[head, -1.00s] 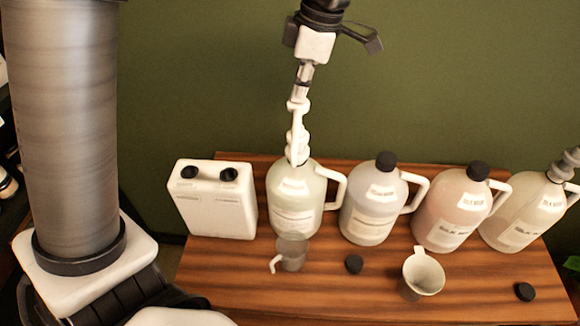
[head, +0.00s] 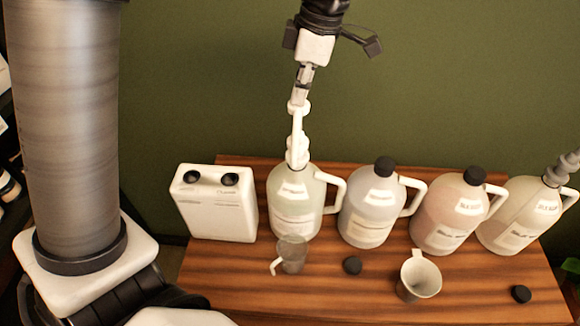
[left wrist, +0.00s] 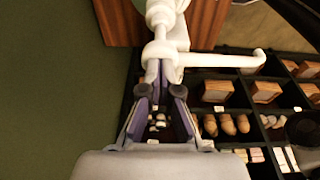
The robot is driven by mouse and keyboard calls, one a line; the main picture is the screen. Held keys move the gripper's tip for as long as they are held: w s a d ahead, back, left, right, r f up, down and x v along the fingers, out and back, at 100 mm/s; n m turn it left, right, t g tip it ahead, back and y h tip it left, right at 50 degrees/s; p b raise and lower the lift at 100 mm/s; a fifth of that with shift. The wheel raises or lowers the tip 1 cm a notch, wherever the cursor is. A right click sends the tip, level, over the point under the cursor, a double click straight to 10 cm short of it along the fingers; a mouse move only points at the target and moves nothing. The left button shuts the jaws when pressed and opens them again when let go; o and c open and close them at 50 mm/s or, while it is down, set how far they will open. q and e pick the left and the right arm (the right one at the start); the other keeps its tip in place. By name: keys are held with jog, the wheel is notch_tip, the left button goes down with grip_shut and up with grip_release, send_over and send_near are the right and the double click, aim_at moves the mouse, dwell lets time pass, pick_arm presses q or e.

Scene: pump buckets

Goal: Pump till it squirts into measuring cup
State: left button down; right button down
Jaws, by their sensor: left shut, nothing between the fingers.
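A pale greenish-white jug (head: 296,208) stands on the wooden table with a white pump (head: 297,146) upright in its mouth. The pump also shows in the left wrist view (left wrist: 160,52), its spout (left wrist: 225,60) pointing right. My left gripper (head: 301,92) is above the jug at the top of the pump. Its fingers (left wrist: 160,80) are shut with nothing between them, their tips at the pump head; I cannot tell if they press on it. A clear measuring cup (head: 292,254) stands just in front of the pump jug. My right gripper is not in view.
A white twin-mouthed canister (head: 218,212) stands left of the pump jug. Several more jugs, including a bluish one (head: 370,210) and a pinkish one (head: 447,215), stand to the right. An opaque cup (head: 419,278) and black caps (head: 352,265) (head: 521,294) are in front.

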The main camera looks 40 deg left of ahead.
aim_at(300, 110)
pick_arm(q)
jog(key=shift+w+d+b+x, duration=0.15)
jog(key=shift+b+x, duration=0.35)
jog(key=shift+x, duration=0.5)
jog(key=shift+w+d+b+x, duration=0.15)
jog(key=shift+b+x, duration=0.35)
jog(key=shift+x, duration=0.5)
jog(key=shift+s+d+f, duration=0.1)
jog(key=shift+s, duration=0.05)
jog(key=p+v, duration=0.3)
jog(key=a+p+v, duration=0.1)
jog(key=p+v, duration=0.1)
jog(key=shift+s+r, duration=0.2)
jog(key=shift+r, duration=0.1)
jog(key=shift+f, duration=0.1)
